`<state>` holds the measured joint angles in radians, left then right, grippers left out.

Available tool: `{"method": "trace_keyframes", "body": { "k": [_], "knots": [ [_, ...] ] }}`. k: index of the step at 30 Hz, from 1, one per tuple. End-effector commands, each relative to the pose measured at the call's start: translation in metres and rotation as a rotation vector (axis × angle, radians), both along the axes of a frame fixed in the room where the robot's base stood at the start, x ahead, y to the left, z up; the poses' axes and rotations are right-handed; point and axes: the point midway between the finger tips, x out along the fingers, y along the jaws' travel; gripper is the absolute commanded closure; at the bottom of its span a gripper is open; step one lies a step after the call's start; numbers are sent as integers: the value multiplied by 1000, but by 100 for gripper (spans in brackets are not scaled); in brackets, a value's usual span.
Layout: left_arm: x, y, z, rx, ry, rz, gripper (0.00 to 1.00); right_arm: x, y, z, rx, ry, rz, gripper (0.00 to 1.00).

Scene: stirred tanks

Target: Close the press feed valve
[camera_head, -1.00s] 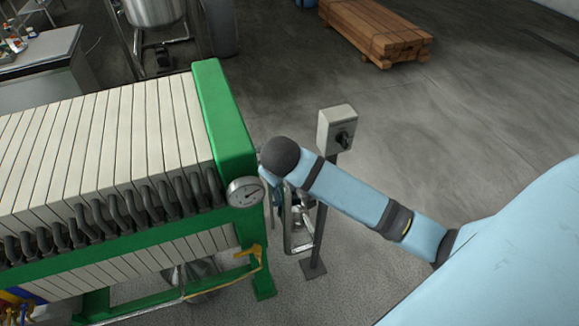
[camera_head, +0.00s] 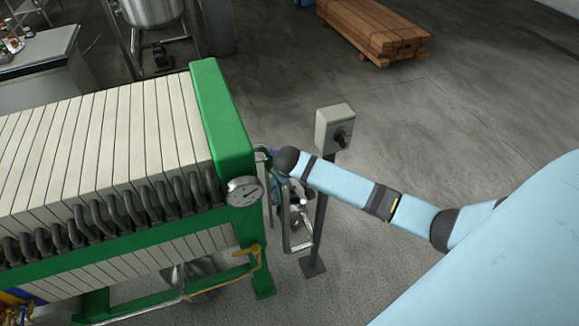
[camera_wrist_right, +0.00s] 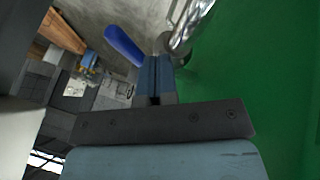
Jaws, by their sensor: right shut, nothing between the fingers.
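A blue lever handle (camera_wrist_right: 124,45) shows in the right wrist view, at the upper left of my right fingers and beside a shiny metal pipe (camera_wrist_right: 188,22). I take it for the handle of the press feed valve; the valve body is not clearly seen. My right gripper (camera_wrist_right: 158,62) is shut and empty, its fingertips close to the pipe and just right of the handle; I cannot tell whether they touch. In the head view my right arm reaches down behind the green end frame (camera_head: 222,120) of the filter press, partly hiding the pipework. My left gripper is not in view.
A grey switch box (camera_head: 333,130) on a post stands right beside my right forearm. Timber (camera_head: 375,28) lies at the back. The floor to the right is open.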

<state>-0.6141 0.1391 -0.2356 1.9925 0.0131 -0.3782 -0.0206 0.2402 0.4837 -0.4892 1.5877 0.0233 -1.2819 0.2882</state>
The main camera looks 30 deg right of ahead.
Motion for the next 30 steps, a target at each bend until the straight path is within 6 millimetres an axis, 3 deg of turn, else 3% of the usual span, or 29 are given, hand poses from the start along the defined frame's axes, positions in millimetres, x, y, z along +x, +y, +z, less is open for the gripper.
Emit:
{"method": "trace_keyframes", "body": {
  "k": [13, 24, 30],
  "knots": [
    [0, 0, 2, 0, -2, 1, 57, 2, -7, -1, -1, 0, 2, 100],
    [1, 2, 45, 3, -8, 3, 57, 7, -35, 4, 0, 0, 130, 100],
    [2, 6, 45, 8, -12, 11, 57, 9, -42, -1, -1, 0, 132, 100]
  ]
}}
